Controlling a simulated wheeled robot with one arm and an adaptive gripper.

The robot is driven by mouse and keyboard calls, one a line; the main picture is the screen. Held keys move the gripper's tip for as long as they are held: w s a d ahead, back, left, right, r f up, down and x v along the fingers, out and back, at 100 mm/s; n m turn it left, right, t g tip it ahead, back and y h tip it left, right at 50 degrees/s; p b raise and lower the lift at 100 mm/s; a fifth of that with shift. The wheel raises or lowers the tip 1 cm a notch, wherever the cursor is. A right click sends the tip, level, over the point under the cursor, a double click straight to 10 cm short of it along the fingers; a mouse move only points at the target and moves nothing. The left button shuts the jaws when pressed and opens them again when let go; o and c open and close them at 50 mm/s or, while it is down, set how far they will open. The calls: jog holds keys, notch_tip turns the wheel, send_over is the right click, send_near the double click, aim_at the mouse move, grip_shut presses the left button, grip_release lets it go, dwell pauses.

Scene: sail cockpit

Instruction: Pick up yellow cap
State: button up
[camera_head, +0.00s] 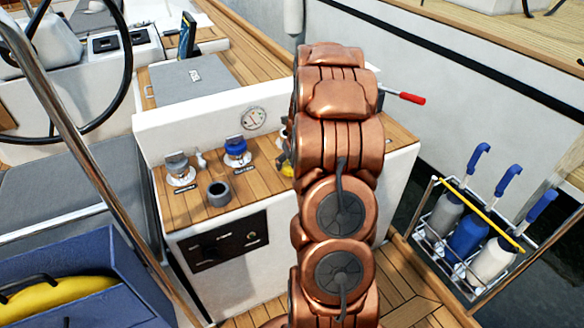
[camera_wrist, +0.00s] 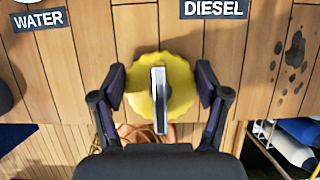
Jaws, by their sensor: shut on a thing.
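The yellow cap (camera_wrist: 180,85) is round with a scalloped edge and a grey upright bar on top. It sits between the two dark fingers of my gripper (camera_wrist: 160,88), which is shut on it from both sides, over the wooden counter top near its front edge. In the head view only a small yellow sliver of the cap (camera_head: 287,166) shows beside my copper arm. The arm hides the rest of the cap and my gripper there. I cannot tell whether the cap is clear of the wood.
On the wooden counter stand a blue cap (camera_head: 237,152), a grey cap (camera_head: 178,168) and an open dark grey ring (camera_head: 218,194). A red-handled lever (camera_head: 405,97) sticks out at right. A rack with several bottles (camera_head: 466,236) hangs at right. WATER (camera_wrist: 38,20) and DIESEL (camera_wrist: 214,9) labels lie ahead.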

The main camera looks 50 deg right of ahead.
jog(key=c, duration=0.5)
jog(key=shift+r, duration=0.15)
jog(key=shift+d+r+b, duration=0.1)
jog(key=shift+r+b, duration=0.2)
jog(key=shift+r, duration=1.25)
jog(key=shift+s+a+r, duration=0.15)
jog(key=shift+s+a, duration=0.05)
jog(key=shift+s, duration=0.1)
jog(key=shift+s+a+r+p, duration=0.25)
jog(key=shift+s+a+r, duration=0.75)
jog(key=shift+s, duration=1.25)
jog(key=shift+s+a+r+p, duration=0.25)
jog(key=shift+s+a+r, duration=0.2)
jog(key=shift+s+a, duration=1.4)
jog(key=shift+s+a+r+p, duration=0.25)
jog(key=shift+s+a+r, duration=0.6)
jog(key=shift+s, duration=1.75)
jog(key=shift+f, duration=0.15)
